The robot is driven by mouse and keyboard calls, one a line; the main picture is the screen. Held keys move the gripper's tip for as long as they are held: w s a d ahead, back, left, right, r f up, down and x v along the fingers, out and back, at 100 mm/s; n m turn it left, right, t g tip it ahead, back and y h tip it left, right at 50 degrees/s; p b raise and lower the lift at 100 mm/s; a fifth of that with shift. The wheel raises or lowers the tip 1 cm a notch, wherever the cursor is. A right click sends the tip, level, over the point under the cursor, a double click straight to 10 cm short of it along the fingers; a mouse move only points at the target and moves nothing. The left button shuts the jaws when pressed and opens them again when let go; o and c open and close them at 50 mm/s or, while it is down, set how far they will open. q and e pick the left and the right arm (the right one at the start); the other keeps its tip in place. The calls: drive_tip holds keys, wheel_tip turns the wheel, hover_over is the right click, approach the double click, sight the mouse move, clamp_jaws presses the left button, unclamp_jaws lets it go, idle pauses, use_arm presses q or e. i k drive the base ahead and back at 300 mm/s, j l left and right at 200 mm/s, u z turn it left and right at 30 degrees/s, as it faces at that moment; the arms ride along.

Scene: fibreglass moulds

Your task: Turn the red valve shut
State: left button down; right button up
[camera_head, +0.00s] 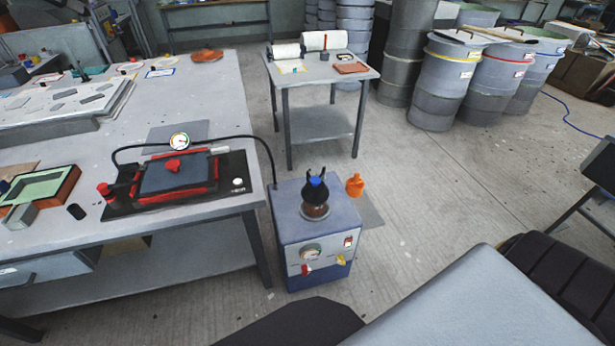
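A grey-blue pump box (317,225) stands on the floor at the right end of the workbench. On its front, below a round gauge (311,251), is a small red valve handle (306,268). A yellow handle (341,260) sits to its right, with a red switch (348,241) above. Another red knob (104,190) stands at the left end of the black and red mould unit (178,178) on the bench. A black hose (225,138) runs from that unit to the pump box. Neither of my grippers is in view.
The workbench (200,95) fills the left, with a green-lined tray (42,187) near its front. A small side table (322,78) stands behind the pump. Barrels (440,85) stand at the back right. Floor to the pump's right is mostly clear.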

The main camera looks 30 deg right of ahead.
sight(305, 268)
drive_tip(key=z, duration=1.15)
